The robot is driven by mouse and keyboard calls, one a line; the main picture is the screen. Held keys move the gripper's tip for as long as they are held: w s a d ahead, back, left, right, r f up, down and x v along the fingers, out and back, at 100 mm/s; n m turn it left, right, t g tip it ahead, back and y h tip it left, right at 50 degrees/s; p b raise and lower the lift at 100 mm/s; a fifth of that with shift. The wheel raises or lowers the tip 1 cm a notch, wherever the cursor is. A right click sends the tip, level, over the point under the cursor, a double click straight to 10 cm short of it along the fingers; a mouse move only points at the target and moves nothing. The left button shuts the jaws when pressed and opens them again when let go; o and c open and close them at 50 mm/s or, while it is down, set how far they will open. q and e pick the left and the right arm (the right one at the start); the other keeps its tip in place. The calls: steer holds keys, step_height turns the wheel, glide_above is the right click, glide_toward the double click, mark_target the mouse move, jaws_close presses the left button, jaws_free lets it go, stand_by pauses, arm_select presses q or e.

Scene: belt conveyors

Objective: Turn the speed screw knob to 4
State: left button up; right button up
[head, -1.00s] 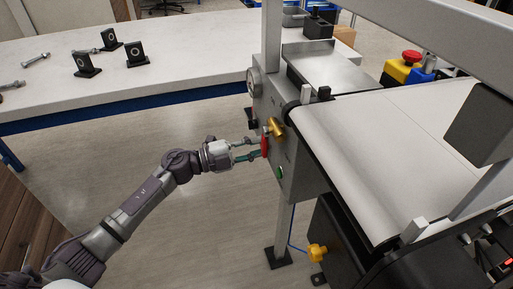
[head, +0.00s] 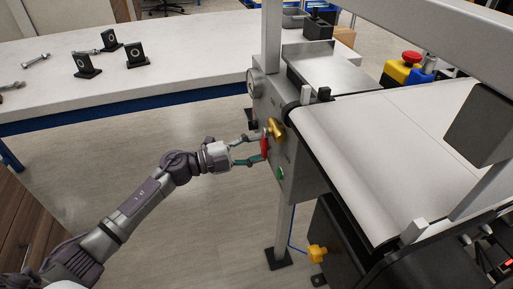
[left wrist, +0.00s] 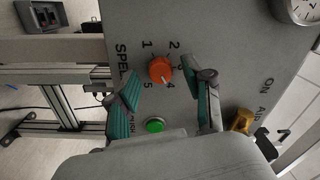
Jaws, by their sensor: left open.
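The speed knob (left wrist: 160,70) is round and orange, on a grey panel (left wrist: 230,50) with a dial numbered 1 to 5. Its pale mark points down and to the right, toward the 4. In the head view the knob (head: 265,147) looks red and is seen edge-on. My left gripper (head: 256,149) is open in front of the panel, its fingers either side of the knob. In the left wrist view my left gripper (left wrist: 170,82) shows two teal-padded fingers well apart, with a visible gap to the knob. My right gripper is not in view.
A green button (left wrist: 155,125) sits beside the knob, and a yellow switch (left wrist: 242,121) is further right. The panel is on the conveyor (head: 350,150). A white workbench (head: 180,60) with small parts stands behind. An emergency stop (head: 411,57) is at the back right.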

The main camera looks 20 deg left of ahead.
arm_select(q)
steer(key=v, duration=1.1)
steer(key=shift+s+a, duration=0.2)
steer(key=shift+a, duration=0.05)
